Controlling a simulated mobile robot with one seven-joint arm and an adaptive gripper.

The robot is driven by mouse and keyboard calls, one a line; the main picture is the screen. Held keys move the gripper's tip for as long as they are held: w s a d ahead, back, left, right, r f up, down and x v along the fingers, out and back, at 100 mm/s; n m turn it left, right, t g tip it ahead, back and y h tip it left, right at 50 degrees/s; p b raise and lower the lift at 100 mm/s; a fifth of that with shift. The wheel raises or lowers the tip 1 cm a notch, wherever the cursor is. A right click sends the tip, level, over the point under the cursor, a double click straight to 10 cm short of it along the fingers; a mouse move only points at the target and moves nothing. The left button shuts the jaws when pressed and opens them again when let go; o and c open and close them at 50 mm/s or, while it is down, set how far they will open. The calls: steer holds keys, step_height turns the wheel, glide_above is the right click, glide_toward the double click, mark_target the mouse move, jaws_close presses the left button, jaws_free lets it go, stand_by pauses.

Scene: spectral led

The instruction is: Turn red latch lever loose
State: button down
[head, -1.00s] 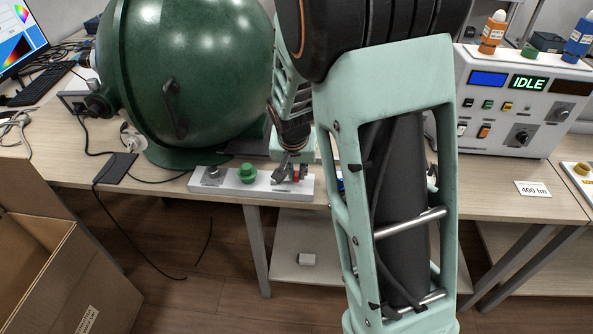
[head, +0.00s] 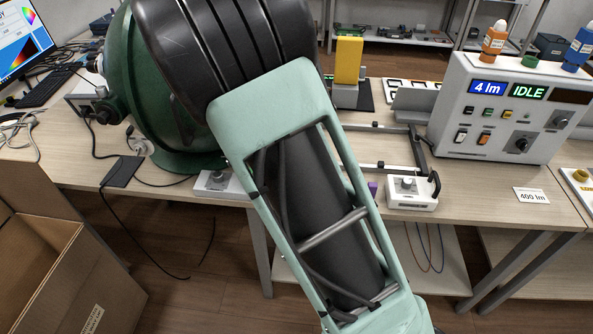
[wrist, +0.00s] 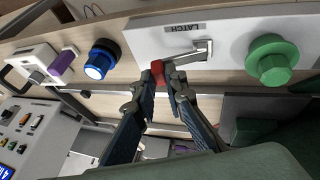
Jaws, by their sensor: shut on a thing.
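The red latch lever shows in the wrist view, with a red tip (wrist: 159,70) and a grey metal arm (wrist: 196,52). It is mounted on a white panel (wrist: 150,40) under a LATCH label (wrist: 185,27). My gripper (wrist: 165,76) is at the lever's red end, its two fingers closed in on either side of the red tip. How much of the tip lies between the fingers is partly hidden. In the head view my arm covers the lever and the gripper.
The head view shows a green sphere (head: 150,100), a white control box (head: 500,110) reading 4 lm and IDLE, and a cardboard box (head: 40,265).

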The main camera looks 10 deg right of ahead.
steer(key=h, duration=0.1)
steer(key=a+h, duration=0.1)
steer(key=a+r+g+h, duration=0.1)
steer(key=shift+w+n+p, duration=0.35)
steer(key=shift+n, duration=0.05)
steer(key=shift+w+a+r+n+h, duration=0.15)
steer(key=shift+a+h, duration=0.25)
steer(key=shift+h, duration=0.4)
steer(key=shift+w+a+n+h, duration=0.15)
steer(key=shift+a+h, duration=0.25)
steer(key=shift+h, duration=0.4)
steer(key=shift+s+g, duration=0.1)
steer(key=shift+g, duration=0.2)
steer(key=c, duration=2)
jaws_free()
steer(key=shift+o, duration=0.2)
steer(key=v, duration=0.7)
steer(key=shift+a, duration=0.3)
steer(key=shift+r, duration=0.15)
steer(key=shift+c, duration=0.3)
